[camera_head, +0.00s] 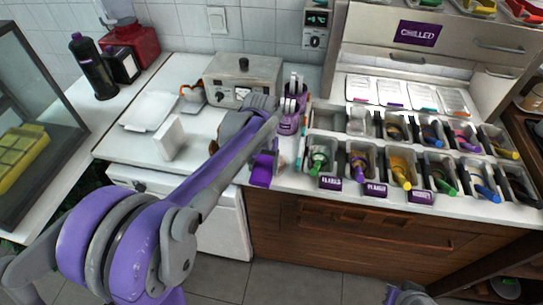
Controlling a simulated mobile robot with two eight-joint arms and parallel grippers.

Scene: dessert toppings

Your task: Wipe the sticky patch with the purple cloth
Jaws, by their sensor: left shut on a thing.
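My left arm reaches across the white counter (120,147). My left gripper (266,152) is at the counter's front, below the purple utensil cup, with its fingers mostly hidden by the wrist. It is shut on the purple cloth (261,174), which hangs at the counter's front edge. A small brown mark (213,147) shows just left of my forearm and may be part of the sticky patch; the arm hides the area beside it. Only a small piece of my right arm shows at the bottom edge, and its gripper is out of view.
A grey appliance (228,88) and a purple utensil cup (288,122) stand behind the gripper. Topping bins (400,161) with coloured-handled scoops fill the right. A dark bottle (92,68) stands far left.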

